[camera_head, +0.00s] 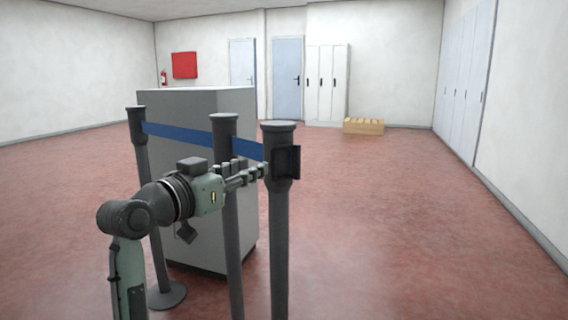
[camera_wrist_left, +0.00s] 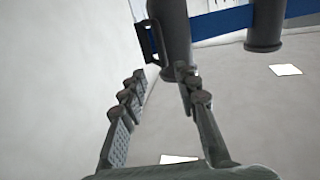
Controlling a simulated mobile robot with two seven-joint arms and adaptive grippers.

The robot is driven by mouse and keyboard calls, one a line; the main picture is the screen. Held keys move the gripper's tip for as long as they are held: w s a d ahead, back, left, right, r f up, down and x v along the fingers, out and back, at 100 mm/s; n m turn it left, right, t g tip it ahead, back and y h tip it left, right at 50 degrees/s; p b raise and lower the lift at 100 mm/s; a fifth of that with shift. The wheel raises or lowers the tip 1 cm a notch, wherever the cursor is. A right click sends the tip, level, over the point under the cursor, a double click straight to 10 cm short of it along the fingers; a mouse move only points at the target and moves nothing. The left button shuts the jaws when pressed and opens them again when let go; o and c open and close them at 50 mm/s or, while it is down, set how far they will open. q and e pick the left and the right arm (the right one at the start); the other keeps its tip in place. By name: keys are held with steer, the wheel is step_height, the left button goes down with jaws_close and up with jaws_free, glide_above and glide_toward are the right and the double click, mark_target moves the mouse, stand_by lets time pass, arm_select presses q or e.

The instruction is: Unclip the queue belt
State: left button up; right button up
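A blue queue belt (camera_head: 180,134) runs between dark posts, from the left post (camera_head: 140,150) past the middle post (camera_head: 226,190) to the right post (camera_head: 279,220). It also shows in the left wrist view (camera_wrist_left: 222,21). A dark bracket (camera_head: 288,162) sits on the right post's upper part; a similar dark frame (camera_wrist_left: 151,42) shows beside the post (camera_wrist_left: 172,35) in the wrist view. My left gripper (camera_head: 258,172) points at the right post, just below the belt. In the wrist view my left gripper (camera_wrist_left: 160,73) is open, its fingers apart and empty. Contact with the post cannot be told. My right gripper is out of view.
A large grey counter block (camera_head: 205,180) stands right behind the posts. A wooden crate (camera_head: 363,126) lies on the far floor near white lockers (camera_head: 326,85). The red floor (camera_head: 420,220) to the right is clear up to the wall.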

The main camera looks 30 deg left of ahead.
mark_target(274, 157)
arm_select(q)
steer(key=shift+w+a+r, duration=0.1)
steer(key=shift+w, duration=3.8)
jaws_close()
